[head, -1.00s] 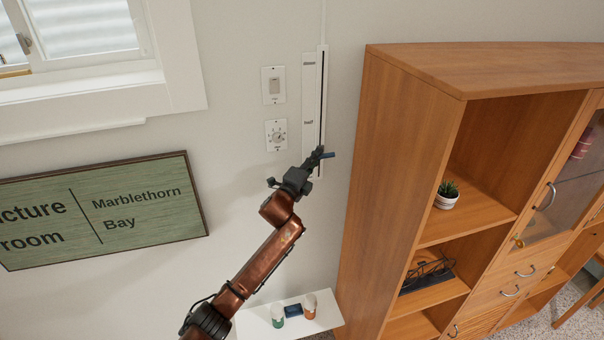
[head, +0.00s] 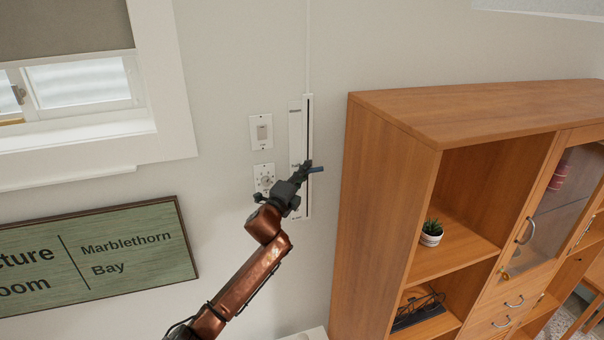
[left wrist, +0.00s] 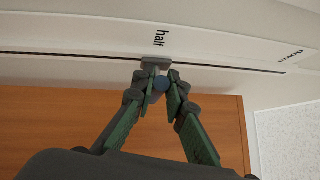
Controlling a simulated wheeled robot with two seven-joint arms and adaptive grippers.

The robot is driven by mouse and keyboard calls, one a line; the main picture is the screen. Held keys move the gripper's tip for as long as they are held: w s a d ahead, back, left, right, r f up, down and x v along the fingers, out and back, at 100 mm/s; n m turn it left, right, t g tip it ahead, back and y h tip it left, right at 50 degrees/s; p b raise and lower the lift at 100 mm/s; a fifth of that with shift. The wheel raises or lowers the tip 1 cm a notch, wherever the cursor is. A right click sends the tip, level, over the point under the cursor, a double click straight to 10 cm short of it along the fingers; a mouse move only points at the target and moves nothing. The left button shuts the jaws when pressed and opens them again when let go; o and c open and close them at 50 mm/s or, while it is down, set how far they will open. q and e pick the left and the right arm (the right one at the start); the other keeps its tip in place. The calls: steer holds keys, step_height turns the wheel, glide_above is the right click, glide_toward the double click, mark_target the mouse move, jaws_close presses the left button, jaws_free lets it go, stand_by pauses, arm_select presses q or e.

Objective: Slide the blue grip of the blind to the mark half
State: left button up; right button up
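The blind's control is a white upright track (head: 297,135) with a dark slot on the wall. Its blue grip (head: 317,169) sticks out past the fingers of my left gripper (head: 306,172). The mark down (left wrist: 288,56) is farther along. The blind (head: 65,27) covers the window's upper part.
A switch plate (head: 261,132) and a dial plate (head: 264,178) are just left of the track. A wooden cabinet (head: 385,190) stands close on the right. A green sign (head: 95,255) hangs at lower left.

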arm_select(q)
steer(key=shift+o, duration=0.9)
steer(key=shift+a+f, duration=0.1)
steer(key=shift+s+a, duration=0.1)
steer(key=shift+s, duration=0.2)
steer(key=v, duration=1.1)
steer(key=shift+s, duration=0.15)
arm_select(e)
steer(key=shift+w+d, duration=0.4)
steer(key=shift+w, duration=0.4)
arm_select(q)
steer(key=shift+f, duration=0.15)
